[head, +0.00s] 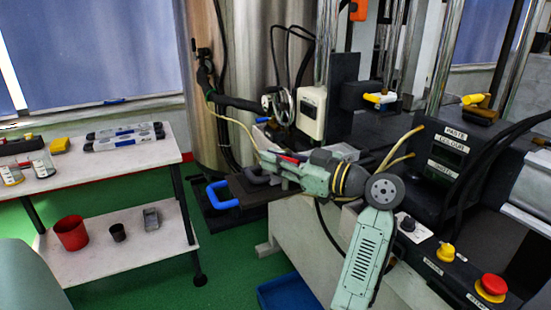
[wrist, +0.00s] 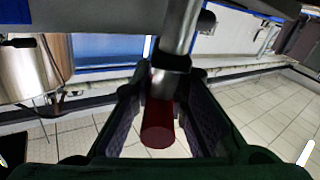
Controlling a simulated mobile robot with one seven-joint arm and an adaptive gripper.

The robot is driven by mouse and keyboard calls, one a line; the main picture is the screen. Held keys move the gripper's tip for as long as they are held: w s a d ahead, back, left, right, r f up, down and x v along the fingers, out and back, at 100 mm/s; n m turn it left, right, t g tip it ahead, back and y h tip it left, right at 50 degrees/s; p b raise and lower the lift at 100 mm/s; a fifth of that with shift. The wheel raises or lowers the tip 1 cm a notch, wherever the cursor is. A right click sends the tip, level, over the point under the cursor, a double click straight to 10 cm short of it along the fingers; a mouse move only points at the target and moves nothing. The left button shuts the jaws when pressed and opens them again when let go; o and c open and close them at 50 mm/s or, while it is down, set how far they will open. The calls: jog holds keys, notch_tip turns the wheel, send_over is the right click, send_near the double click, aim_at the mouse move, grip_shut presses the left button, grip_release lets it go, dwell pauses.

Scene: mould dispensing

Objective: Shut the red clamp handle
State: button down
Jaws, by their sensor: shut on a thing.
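The red clamp handle (wrist: 158,126) lies between the two fingers of my gripper (wrist: 163,88) in the wrist view. Its rounded dark red end points toward the camera, and it joins a grey metal rod (wrist: 178,35) running up. My gripper is shut on the handle. In the head view my gripper (head: 278,160) reaches left from the arm, by the front of the machine, with a small red patch (head: 290,158) beside it. The clamp body is mostly hidden there by my gripper and wrist.
A blue-handled part (head: 222,196) sits just left of my gripper, low on the machine. A white gauge box (head: 312,112) stands behind. The machine's panel has a red button (head: 491,287). A white table (head: 90,155) stands left, with green floor between.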

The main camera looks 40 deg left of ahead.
jog(key=shift+w+f+m+t+b, duration=0.1)
jog(key=shift+m+t+b, duration=0.35)
jog(key=shift+t, duration=0.15)
jog(key=m+t+b, duration=0.1)
jog(key=t, duration=0.1)
jog(key=shift+w+m+t, duration=0.15)
jog(key=shift+m+t, duration=0.15)
jog(key=shift+m, duration=0.05)
jog(key=shift+w+d+m+t+h, duration=0.1)
jog(key=shift+w+m+t+h, duration=0.1)
jog(key=shift+m+t, duration=0.6)
jog(key=shift+w+a+m+t+h, duration=0.15)
jog(key=shift+m+t, duration=0.25)
jog(key=shift+t, duration=0.75)
jog(key=shift+w+d+m+t+h, duration=0.15)
jog(key=shift+m+t+h, duration=0.1)
jog(key=shift+m+t, duration=0.55)
jog(key=shift+t, duration=0.25)
jog(key=c, duration=1.6)
grip_release()
jog(key=shift+o, duration=0.2)
jog(key=shift+d, duration=0.1)
